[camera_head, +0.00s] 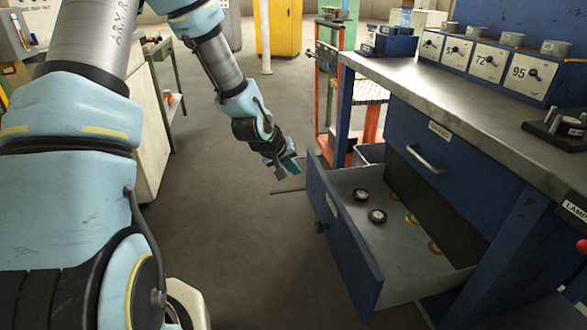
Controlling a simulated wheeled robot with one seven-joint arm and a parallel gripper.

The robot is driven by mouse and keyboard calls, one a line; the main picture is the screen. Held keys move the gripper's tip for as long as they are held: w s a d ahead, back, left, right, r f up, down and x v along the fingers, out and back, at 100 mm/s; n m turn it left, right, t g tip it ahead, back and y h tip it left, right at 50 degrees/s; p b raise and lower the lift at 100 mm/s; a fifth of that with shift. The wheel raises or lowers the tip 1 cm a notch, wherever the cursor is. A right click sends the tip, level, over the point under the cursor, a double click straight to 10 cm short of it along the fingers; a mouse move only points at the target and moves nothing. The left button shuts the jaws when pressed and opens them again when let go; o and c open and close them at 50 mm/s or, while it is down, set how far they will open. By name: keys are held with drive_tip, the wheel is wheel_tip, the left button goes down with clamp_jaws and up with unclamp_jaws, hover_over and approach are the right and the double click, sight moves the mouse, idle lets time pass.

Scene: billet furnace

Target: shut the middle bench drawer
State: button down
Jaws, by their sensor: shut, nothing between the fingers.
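The bench drawer (338,240) that stands open is a blue-fronted one with a grey inside, pulled far out below a closed upper drawer (426,148). I take it as the middle drawer. My gripper (290,167) is shut and empty. In the picture it is just left of and above the drawer front's far end, apparently apart from it. Its fingertips are small and partly hard to make out.
The bench top (460,95) carries a row of numbered dials (488,62) and a dark fixture (563,128) at the right. An orange-framed rack (329,90) stands behind the drawer's far end. Open floor (235,235) lies left of the drawer. A yellow cabinet (280,27) stands far back.

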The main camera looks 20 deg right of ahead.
sight(320, 181)
drive_tip(key=d+f, duration=0.1)
drive_tip(key=d, duration=0.1)
drive_tip(key=w+d+f, duration=0.1)
drive_tip(key=d+f, duration=0.2)
drive_tip(key=d, duration=0.1)
drive_tip(key=shift+w+d+f, duration=0.15)
drive_tip(key=shift+d+f, duration=0.15)
drive_tip(key=shift+d, duration=0.1)
drive_tip(key=shift+d, duration=0.1)
